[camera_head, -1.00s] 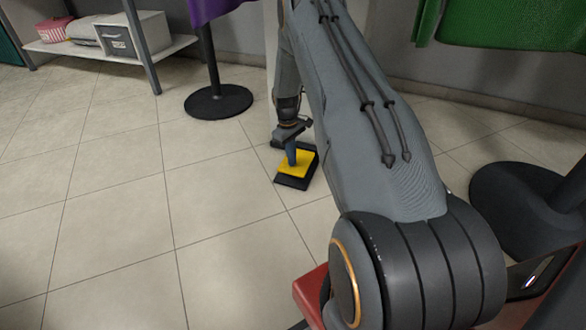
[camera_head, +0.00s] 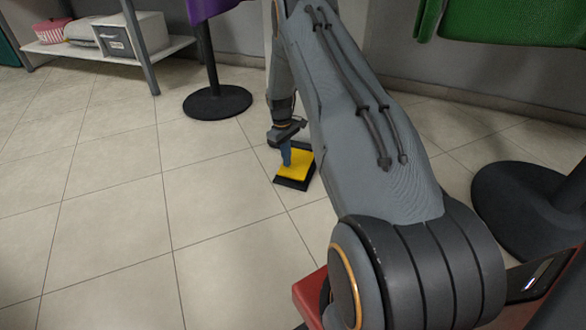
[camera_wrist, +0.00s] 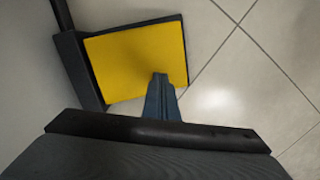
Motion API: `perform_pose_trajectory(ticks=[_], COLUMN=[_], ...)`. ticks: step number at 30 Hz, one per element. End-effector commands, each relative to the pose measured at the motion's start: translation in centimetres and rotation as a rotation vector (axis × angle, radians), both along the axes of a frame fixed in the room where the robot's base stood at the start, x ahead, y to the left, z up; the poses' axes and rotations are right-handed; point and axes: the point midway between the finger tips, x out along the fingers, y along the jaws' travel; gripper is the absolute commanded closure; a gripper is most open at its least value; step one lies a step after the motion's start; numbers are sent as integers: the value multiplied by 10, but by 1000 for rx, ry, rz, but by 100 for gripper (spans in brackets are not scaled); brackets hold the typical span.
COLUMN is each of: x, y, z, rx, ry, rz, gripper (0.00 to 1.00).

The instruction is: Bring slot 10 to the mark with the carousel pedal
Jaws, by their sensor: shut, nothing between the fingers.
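The carousel pedal (camera_head: 297,167) is a yellow plate on a black base on the tiled floor. It also shows in the wrist view (camera_wrist: 125,62), with a dark bar along its left side. My gripper (camera_head: 286,158) points down at the pedal's upper-left part in the head view. In the wrist view the blue fingers (camera_wrist: 160,82) are together and empty, with their tips over the lower right part of the yellow plate. I cannot tell whether the tips touch it. No slot numbers and no mark are in view.
A round black stand base (camera_head: 217,102) is on the floor behind and left of the pedal. A shelf (camera_head: 120,54) with boxes stands at the back left. Another black base (camera_head: 530,205) is at the right. The left floor is clear.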

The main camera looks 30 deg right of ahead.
Motion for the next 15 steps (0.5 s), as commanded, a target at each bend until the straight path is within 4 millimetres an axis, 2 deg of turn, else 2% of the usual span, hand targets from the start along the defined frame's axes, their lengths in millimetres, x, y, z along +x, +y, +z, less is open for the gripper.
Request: perform_pose_trajectory(ticks=[2, 11, 15], x=[8, 7, 7], y=[2, 1, 1], z=[1, 3, 11], rx=[0, 0, 0], ry=[-5, -3, -3], rz=[0, -2, -2], gripper=[100, 100, 100])
